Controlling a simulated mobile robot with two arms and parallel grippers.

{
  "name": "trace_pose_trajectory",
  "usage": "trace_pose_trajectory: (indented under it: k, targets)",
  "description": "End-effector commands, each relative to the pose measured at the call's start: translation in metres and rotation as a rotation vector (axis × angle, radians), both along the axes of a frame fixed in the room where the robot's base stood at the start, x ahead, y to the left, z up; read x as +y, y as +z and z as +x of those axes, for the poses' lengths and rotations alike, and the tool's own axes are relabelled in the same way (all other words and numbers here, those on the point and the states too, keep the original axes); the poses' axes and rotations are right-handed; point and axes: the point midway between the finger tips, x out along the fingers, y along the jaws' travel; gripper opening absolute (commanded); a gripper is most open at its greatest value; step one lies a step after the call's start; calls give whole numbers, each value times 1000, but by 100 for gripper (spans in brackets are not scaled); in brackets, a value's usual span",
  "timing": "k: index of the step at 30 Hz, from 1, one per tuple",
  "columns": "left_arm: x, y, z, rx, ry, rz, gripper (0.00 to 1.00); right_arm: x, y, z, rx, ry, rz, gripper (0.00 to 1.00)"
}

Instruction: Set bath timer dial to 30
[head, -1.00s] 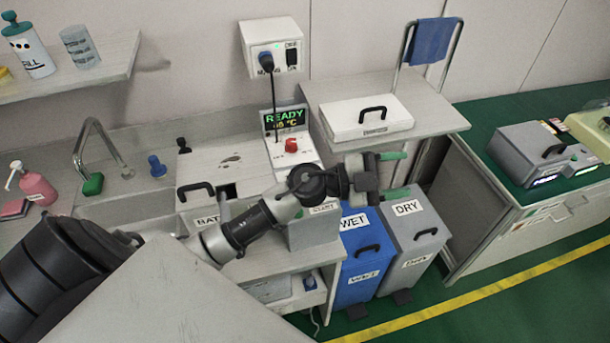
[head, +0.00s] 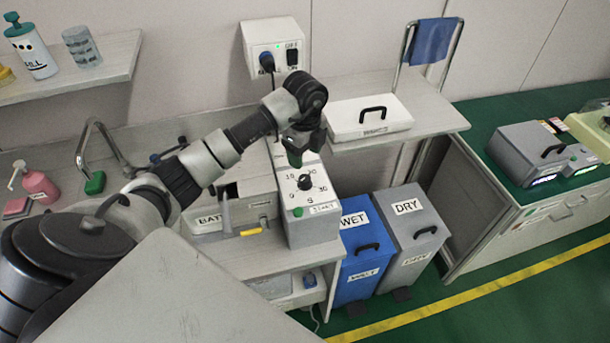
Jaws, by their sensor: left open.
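The bath timer is a grey box (head: 312,230) with a white sloping face and a green button, standing at the right end of the counter. Its black dial (head: 305,182) sits among printed marks, with 15 at upper left, 30 at right and an S-like mark below. I cannot tell for certain which mark the dial points to. My left gripper (head: 304,149) is open and empty, pointing down just above and behind the dial, apart from it. My left arm hides the display panel behind it. My right gripper is not in view.
The bath box (head: 208,222) is left of the timer, with a yellow-handled tool (head: 250,232) by it. A blue WET bin (head: 362,250) and grey DRY bin (head: 415,235) stand to the right. A wall switch box (head: 276,45) is above, and a white lidded case (head: 370,117) on the shelf.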

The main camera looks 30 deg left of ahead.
Motion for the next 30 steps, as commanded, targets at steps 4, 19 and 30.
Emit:
trace_pose_trajectory:
  k: [4, 19, 30]
  targets:
    - [-1, -27, -1, 6, -1, -1, 60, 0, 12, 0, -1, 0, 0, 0]
    - [-1, -90, -1, -1, -3, -3, 60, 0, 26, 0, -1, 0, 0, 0]
    - [-1, -90, 0, -1, -4, -3, 42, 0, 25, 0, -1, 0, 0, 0]
